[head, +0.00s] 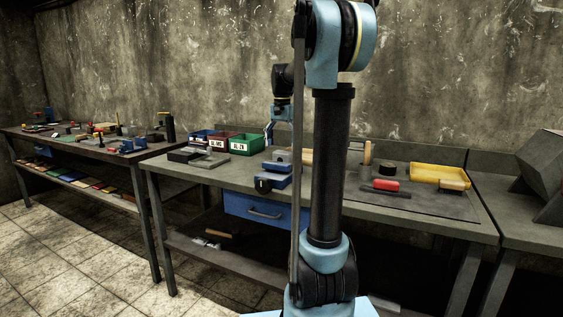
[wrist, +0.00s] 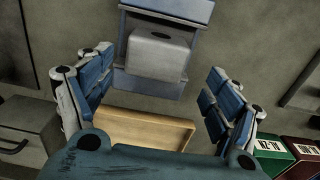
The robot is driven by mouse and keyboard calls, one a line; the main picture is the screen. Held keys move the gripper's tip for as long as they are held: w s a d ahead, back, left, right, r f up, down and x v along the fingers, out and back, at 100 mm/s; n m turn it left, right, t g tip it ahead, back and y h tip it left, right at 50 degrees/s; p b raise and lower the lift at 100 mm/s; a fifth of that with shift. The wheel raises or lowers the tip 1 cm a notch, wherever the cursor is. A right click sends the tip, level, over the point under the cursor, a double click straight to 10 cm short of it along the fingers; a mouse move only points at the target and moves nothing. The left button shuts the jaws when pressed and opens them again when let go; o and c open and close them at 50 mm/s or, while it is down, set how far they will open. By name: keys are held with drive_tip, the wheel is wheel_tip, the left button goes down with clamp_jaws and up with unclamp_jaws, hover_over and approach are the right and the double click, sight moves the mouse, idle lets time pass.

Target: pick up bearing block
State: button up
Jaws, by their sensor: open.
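A light grey block with a rounded top and a dark oval mark, which looks like the bearing block (wrist: 157,52), sits between the blue jaws of a vise (wrist: 150,88) in the wrist view. In the head view the grey block (head: 283,156) shows on the blue vise (head: 275,167) on the middle bench. My gripper (wrist: 155,100) is open and empty, its two blue-padded fingers wide apart. The block lies beyond the fingertips at the top of the wrist view. In the head view my gripper (head: 270,140) hangs above the bench near the block.
A tan box-like piece (wrist: 145,130) lies below, between the fingers. Green (head: 245,144) and red (head: 217,143) bins stand left. A yellow tray (head: 438,173) and red roller (head: 386,185) lie right. My arm hides part of the bench.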

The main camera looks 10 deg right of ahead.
sight(283, 151)
drive_tip(key=shift+s+f, duration=0.15)
drive_tip(key=shift+f, duration=1.4)
drive_tip(key=shift+s+f, duration=0.1)
drive_tip(key=shift+f, duration=1.4)
drive_tip(key=c, duration=1.5)
drive_tip(key=shift+r, duration=0.1)
